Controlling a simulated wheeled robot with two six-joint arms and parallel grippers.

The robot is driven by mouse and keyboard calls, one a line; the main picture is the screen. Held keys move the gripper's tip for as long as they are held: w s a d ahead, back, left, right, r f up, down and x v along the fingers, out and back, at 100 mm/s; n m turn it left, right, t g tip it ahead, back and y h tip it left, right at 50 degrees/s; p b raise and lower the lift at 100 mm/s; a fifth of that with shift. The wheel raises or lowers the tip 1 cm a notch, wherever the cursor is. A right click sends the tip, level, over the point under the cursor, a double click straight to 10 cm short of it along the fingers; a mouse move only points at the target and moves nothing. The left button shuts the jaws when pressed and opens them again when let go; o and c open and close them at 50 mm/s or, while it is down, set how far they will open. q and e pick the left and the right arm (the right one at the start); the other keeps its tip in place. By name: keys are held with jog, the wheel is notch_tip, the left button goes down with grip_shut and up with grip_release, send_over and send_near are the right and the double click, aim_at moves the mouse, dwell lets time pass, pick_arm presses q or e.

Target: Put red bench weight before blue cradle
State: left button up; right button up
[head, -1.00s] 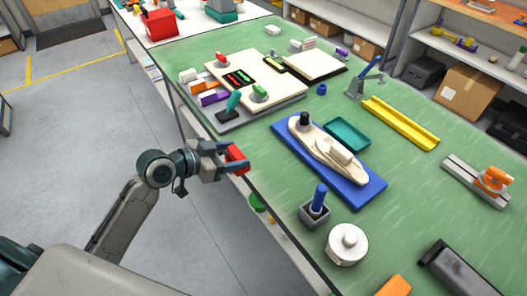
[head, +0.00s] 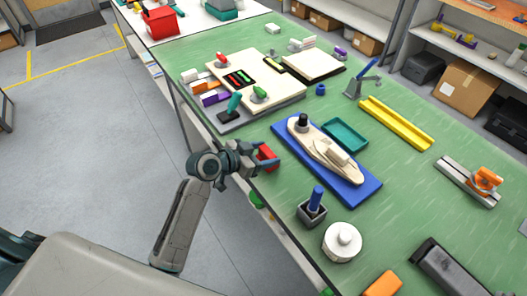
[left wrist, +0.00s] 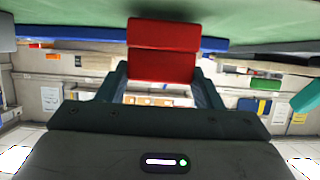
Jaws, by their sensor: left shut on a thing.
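The red bench weight (head: 266,153) is a small block between the fingers of my left gripper (head: 262,160). In the left wrist view the red bench weight (left wrist: 164,50) sits between both fingertips of the left gripper (left wrist: 162,80), which is shut on it. It is at the near left edge of the green bench. The blue cradle (head: 350,189) lies flat on the bench to its right and carries a cream model ship (head: 328,152). The cradle is apart from the weight. My right gripper does not show.
A grey holder with a blue handle (head: 312,209) and a white round object (head: 342,242) stand near the cradle's front end. A teal tray (head: 345,135) and yellow channel (head: 396,124) lie beyond it. Cream panels (head: 245,85) lie at the back left.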

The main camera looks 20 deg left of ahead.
pick_arm(q)
jog(key=shift+f, duration=0.15)
jog(key=shift+f, duration=0.1)
jog(key=shift+f, duration=0.15)
jog(key=o, duration=1.4)
jog(key=shift+s, duration=0.1)
jog(key=shift+b+v, duration=1.45)
jog(key=shift+v, duration=4.55)
